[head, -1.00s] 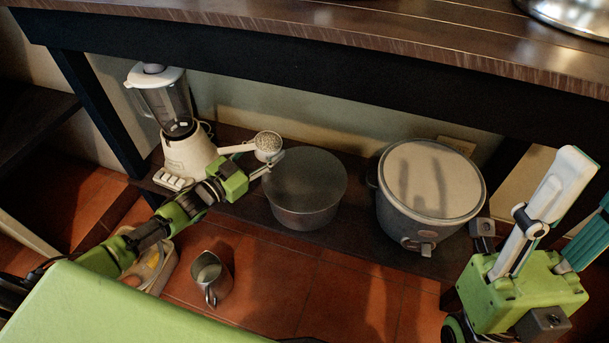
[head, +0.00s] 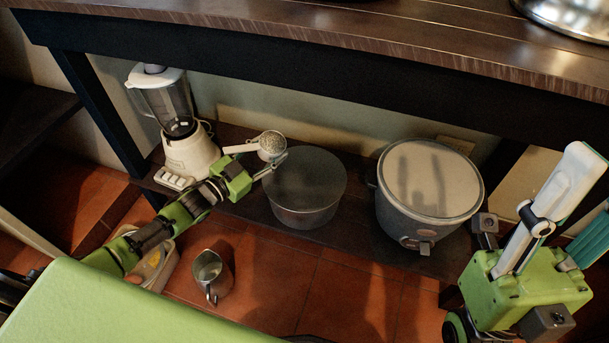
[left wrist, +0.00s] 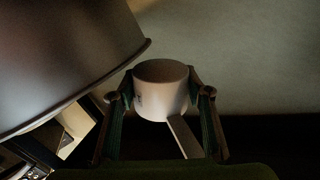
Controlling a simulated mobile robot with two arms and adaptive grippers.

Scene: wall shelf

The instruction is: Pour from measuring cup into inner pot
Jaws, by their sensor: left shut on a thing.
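The measuring cup (head: 271,145) is white, holds pale grains and looks roughly upright at the left rear of the inner pot (head: 306,212). My left gripper (head: 262,160) is shut on it, close to the pot's left rim. In the left wrist view the cup (left wrist: 160,88) sits between my left fingers, its handle towards the camera. A large dark rimmed body fills the upper left there, apparently the pot. The pot is grey and round on the low shelf; its inside is too dim to read.
A white blender (head: 185,150) stands on the shelf left of the pot. A grey rice cooker (head: 425,230) with a pale lid stands right of it. A metal pitcher (head: 209,275) is on the red tiled floor. The wooden upper shelf (head: 330,50) overhangs all this.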

